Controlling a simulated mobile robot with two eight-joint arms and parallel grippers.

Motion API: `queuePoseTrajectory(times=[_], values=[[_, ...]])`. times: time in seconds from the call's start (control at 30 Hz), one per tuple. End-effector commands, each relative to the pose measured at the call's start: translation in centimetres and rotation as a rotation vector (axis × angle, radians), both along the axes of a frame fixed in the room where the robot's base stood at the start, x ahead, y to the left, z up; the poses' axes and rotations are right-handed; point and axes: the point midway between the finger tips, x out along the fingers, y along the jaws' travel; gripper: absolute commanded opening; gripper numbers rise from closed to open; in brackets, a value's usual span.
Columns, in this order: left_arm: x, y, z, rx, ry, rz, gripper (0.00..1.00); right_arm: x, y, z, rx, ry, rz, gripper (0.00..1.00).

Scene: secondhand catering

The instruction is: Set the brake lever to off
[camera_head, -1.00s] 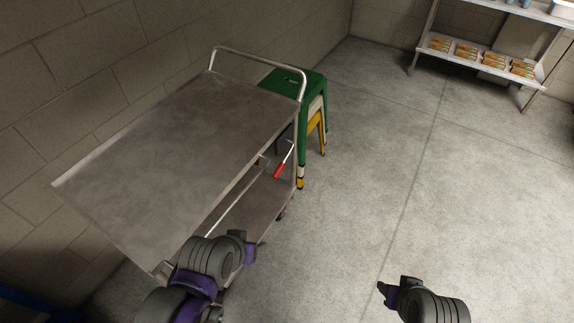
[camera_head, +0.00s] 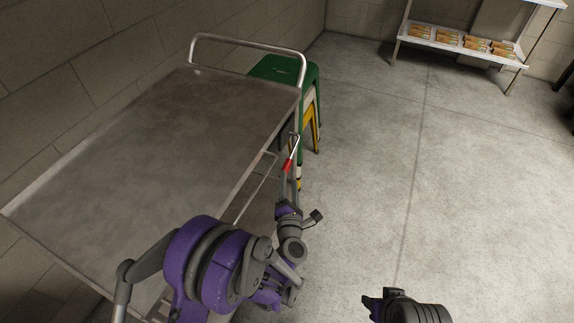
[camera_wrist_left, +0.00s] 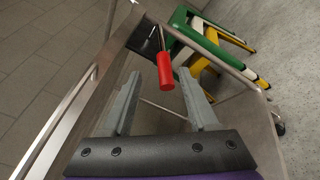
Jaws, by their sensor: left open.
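The rod slopes down to the red grip. My left gripper (camera_head: 290,180) is open, just below the red grip. In the left wrist view, the red grip (camera_wrist_left: 165,72) lies between the open fingertips (camera_wrist_left: 160,80), with gaps on both sides. A dark plate (camera_wrist_left: 146,38) sits behind the rod. My right gripper is not in view; only part of my right arm shows at the bottom.
Stacked stools, green on top (camera_head: 310,75) with white and yellow below, stand against the cart's far end. A shelf with packed goods (camera_head: 462,45) stands at the back right. The concrete floor (camera_head: 380,160) to the right is clear. A block wall is behind the cart.

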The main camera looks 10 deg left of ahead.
Motion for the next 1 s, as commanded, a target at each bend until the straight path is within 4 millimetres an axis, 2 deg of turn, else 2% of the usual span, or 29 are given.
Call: queuePoseTrajectory(times=[0.07, 0.23, 0.5, 0.7, 1.0], values=[[0.1, 0.1, -1.1, -0.036, -0.005, 0.021, 0.59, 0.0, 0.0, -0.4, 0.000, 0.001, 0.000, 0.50], [1.6, 0.6, -1.3, -0.051, -0.008, 0.033, 0.59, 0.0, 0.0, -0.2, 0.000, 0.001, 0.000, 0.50], [6.7, 1.2, -1.2, -0.047, -0.008, 0.031, 0.59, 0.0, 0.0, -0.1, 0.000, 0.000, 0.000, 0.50], [9.5, 1.6, -1.2, -0.048, -0.007, 0.031, 0.59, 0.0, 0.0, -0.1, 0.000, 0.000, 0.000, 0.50], [10.7, 1.7, -1.2, -0.047, -0.007, 0.029, 0.59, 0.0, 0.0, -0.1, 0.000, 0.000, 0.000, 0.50]])
